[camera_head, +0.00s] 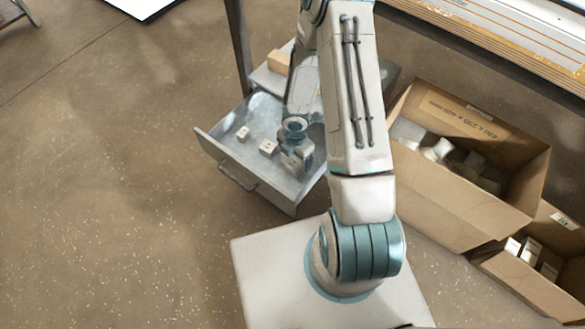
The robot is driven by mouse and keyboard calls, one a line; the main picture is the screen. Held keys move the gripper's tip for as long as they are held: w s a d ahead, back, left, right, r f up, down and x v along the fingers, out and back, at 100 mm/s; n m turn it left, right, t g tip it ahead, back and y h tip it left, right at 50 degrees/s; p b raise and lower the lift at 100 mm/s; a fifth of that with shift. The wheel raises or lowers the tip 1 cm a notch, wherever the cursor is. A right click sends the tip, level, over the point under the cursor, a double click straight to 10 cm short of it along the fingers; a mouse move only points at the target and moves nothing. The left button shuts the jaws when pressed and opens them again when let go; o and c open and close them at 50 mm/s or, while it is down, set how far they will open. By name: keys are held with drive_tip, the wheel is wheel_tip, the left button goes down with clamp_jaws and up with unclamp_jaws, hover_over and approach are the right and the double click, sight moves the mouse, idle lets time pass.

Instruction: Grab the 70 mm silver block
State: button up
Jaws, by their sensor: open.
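An open metal drawer (222,158) holds several small blocks in a loose diagonal row. A small pale block (243,133) lies at the left, and a larger pale block (268,148) lies near the middle. A greyer, silver-looking block (291,164) lies at the right, beside my gripper. Labels on the blocks are too small to read, so I cannot tell which is 70 mm. My gripper (301,158) is open and low over the right part of the drawer, close to the greyer block. The arm hides part of the drawer, and contact cannot be told.
A cardboard box (440,192) with pale and grey pieces stands right of my arm. A second box (520,286) stands at lower right. A tan block (278,62) sits behind the drawer. A bench (480,40) runs along the upper right. The floor at left is clear.

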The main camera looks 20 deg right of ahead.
sight(293, 163)
drive_tip(key=shift+w+a+f+b, duration=0.1)
drive_tip(key=shift+a+f+b, duration=0.1)
drive_tip(key=shift+f+b, duration=1)
drive_tip(key=shift+a+f+b, duration=0.15)
drive_tip(key=shift+f+b, duration=0.75)
drive_tip(key=shift+f, duration=0.55)
drive_tip(key=c, duration=1.2)
